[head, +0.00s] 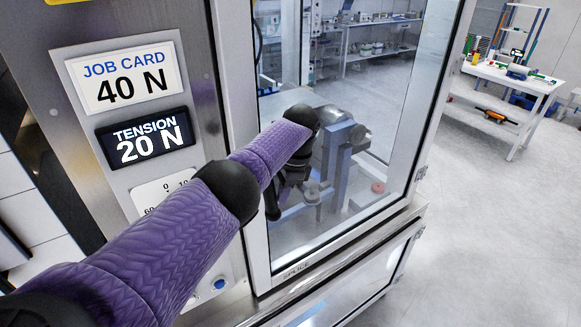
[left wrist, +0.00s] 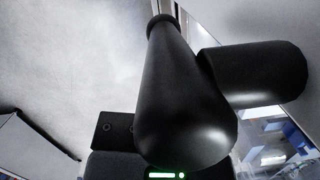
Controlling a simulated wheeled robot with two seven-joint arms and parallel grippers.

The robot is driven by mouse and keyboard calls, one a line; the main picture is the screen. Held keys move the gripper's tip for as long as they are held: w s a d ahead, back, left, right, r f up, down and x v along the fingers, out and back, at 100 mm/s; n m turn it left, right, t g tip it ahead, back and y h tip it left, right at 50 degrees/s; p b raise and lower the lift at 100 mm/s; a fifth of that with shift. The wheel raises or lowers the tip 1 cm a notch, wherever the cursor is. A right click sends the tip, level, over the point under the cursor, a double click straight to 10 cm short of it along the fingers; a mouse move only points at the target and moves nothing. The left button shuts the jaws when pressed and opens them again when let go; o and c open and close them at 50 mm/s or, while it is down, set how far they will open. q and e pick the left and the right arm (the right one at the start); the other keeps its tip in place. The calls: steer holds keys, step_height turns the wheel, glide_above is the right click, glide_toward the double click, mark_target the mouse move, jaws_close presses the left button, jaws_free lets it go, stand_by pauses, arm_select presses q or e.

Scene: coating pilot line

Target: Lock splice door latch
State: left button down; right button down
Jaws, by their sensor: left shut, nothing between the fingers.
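The splice door (head: 375,130) is a framed glass panel in the head view, with lettering on the sill below it. It looks closed in its frame. I cannot make out its latch; my left arm crosses in front of the door's left edge. My left gripper (head: 273,207) is a small dark shape in front of the lower left glass, shut and empty, mostly hidden behind my wrist. The left wrist view shows large dark rounded shapes close up, and I cannot tell whether any is the latch. My right gripper is not in view.
Left of the door, a job card (head: 123,77) reads 40 N and a tension display (head: 146,137) reads 20 N. A dial plate (head: 165,188) is partly covered by my arm. A blue button (head: 219,284) sits low. A white bench (head: 510,78) stands far right; the floor between is clear.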

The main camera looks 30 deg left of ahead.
arm_select(q)
steer(key=shift+s+f+g+b, duration=0.1)
steer(key=shift+f+g+b, duration=0.2)
steer(key=shift+b, duration=0.25)
steer(key=shift+r, duration=0.15)
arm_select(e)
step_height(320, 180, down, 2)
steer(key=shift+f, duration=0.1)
arm_select(q)
steer(key=shift+s, duration=0.1)
